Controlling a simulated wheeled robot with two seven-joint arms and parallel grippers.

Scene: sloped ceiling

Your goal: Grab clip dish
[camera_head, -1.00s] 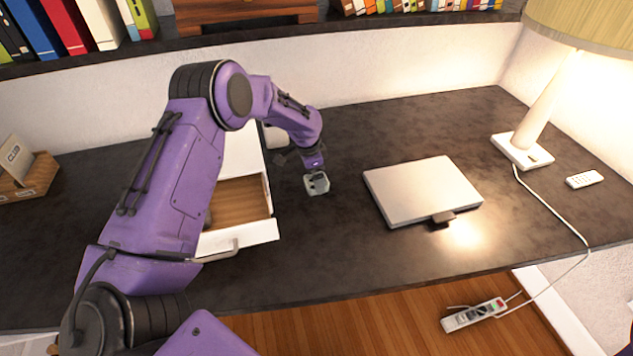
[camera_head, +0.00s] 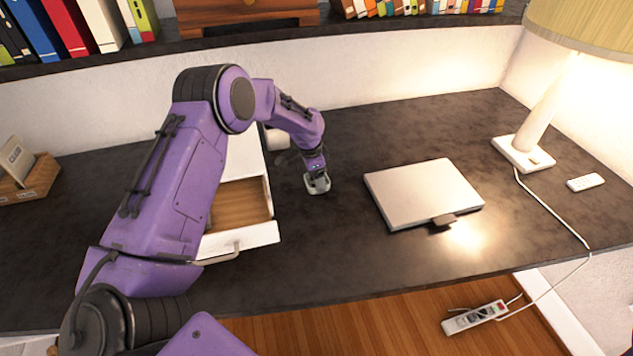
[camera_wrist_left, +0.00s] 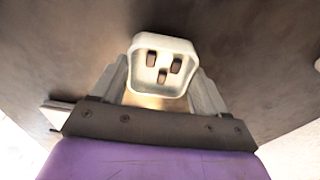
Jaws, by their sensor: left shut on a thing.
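The clip dish (camera_head: 318,188) is a small pale dish on the dark desk, right of the open drawer. In the left wrist view the dish (camera_wrist_left: 162,60) shows as a rounded white tray with a few small dark pieces inside. My left gripper (camera_head: 316,180) is down at the dish, and its fingers (camera_wrist_left: 163,88) lie on both sides of it, shut on it. The gripper hides part of the dish in the head view. My right gripper is not in view.
An open, empty-looking wooden drawer (camera_head: 240,206) stands left of the dish. A closed silver laptop (camera_head: 420,190) lies to the right. A lamp (camera_head: 535,115) and a white remote (camera_head: 585,182) are farther right. The desk between dish and laptop is clear.

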